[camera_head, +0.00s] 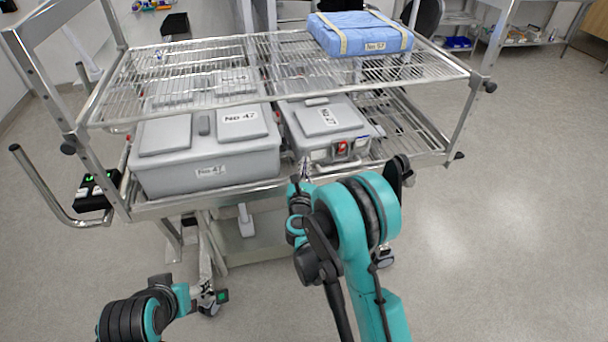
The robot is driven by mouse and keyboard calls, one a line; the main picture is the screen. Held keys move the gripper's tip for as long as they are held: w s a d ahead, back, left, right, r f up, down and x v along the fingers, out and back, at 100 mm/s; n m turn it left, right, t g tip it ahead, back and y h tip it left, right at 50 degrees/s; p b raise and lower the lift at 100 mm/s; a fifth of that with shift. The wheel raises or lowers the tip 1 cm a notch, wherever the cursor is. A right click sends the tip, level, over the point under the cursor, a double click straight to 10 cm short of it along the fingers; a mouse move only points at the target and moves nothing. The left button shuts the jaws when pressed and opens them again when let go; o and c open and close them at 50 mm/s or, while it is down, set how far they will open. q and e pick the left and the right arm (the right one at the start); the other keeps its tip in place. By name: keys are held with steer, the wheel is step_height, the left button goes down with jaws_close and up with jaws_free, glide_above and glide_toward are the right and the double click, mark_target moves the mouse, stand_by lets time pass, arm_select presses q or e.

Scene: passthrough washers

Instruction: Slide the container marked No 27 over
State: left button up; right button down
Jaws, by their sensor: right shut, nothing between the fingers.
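A smaller grey lidded container (308,113) sits on the lower wire shelf of the cart, right of a larger grey container. Its lid label is turned sideways and seems to read No 27. A red and white latch or tag shows on its front. My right gripper (304,168) is shut and empty, at the container's front left corner near the shelf edge. I cannot tell whether it touches the container. My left gripper (207,272) is low at the left, below the shelf and away from the containers; its fingers are too small to read.
The larger grey container (208,160), marked No 47, fills the lower shelf's left side. The upper wire shelf (200,90) overhangs the backs of both containers. A blue wrapped pack (360,33) lies on it. The lower shelf is bare right of the smaller container (400,125).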

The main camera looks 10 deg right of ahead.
mark_target(307, 153)
steer(key=shift+x, duration=1.4)
steer(key=shift+b, duration=0.3)
steer(key=shift+b+x, duration=0.3)
steer(key=shift+x, duration=1.75)
